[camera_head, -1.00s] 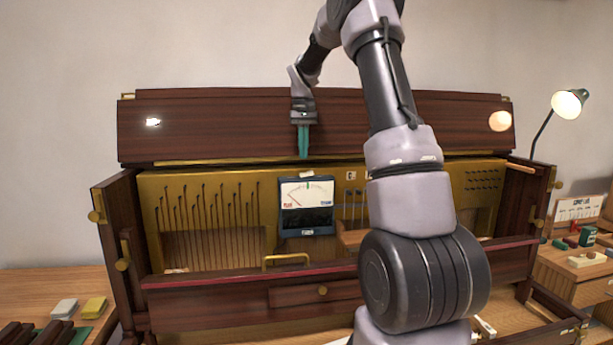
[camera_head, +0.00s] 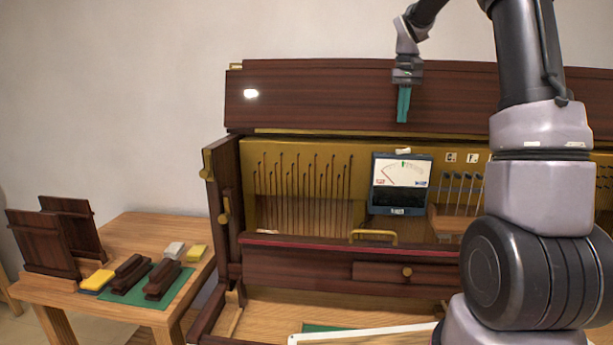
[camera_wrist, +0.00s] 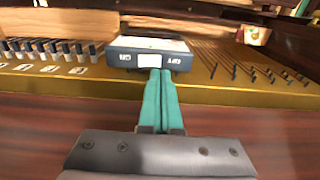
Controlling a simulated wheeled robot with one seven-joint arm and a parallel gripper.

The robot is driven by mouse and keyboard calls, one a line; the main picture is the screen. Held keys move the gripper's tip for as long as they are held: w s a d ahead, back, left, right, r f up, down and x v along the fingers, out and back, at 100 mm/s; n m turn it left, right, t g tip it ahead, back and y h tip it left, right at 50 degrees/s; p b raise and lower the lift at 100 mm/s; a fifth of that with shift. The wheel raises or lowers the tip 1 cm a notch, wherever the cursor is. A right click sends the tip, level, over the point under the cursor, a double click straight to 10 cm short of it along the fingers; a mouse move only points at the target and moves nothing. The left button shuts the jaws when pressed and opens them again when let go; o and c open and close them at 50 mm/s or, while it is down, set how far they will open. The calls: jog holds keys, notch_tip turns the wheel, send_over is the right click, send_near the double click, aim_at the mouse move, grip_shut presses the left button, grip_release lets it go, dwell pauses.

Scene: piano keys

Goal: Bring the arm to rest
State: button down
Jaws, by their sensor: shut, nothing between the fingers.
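My gripper (camera_head: 403,104) hangs with its teal fingers pointing down in front of the raised dark wooden lid of the piano case (camera_head: 320,100). Its fingers are shut together and hold nothing. In the wrist view the shut fingers (camera_wrist: 161,100) point toward the dark blue meter box (camera_wrist: 150,52); I cannot tell the gap between them. The meter (camera_head: 401,184) stands in the open piano, below my gripper in the head view. My arm rises on the right and hides part of the piano.
A side table (camera_head: 150,232) at the left holds dark wooden panels (camera_head: 72,236), a green mat (camera_head: 180,287), dark blocks and yellow and white pieces. Several thin wires (camera_head: 300,190) stand inside the piano. A white bar (camera_head: 360,334) lies low in front. Bare wall is at the upper left.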

jog(key=s+a+r+t, duration=0.2)
jog(key=s+a+r, duration=0.1)
jog(key=s, duration=0.5)
jog(key=s+a+r+t, duration=0.1)
jog(key=s+a+r, duration=0.25)
jog(key=s, duration=0.55)
jog(key=s+a+f+m+t+y, duration=0.1)
jog(key=s+f+t, duration=0.1)
jog(key=s, duration=0.5)
jog(key=s+a+f+t+y, duration=0.1)
jog(key=s+a, duration=0.1)
jog(key=s, duration=0.5)
jog(key=shift+s+f+m+t, duration=0.2)
jog(key=shift+f+m+t, duration=0.15)
jog(key=shift+m+t, duration=0.05)
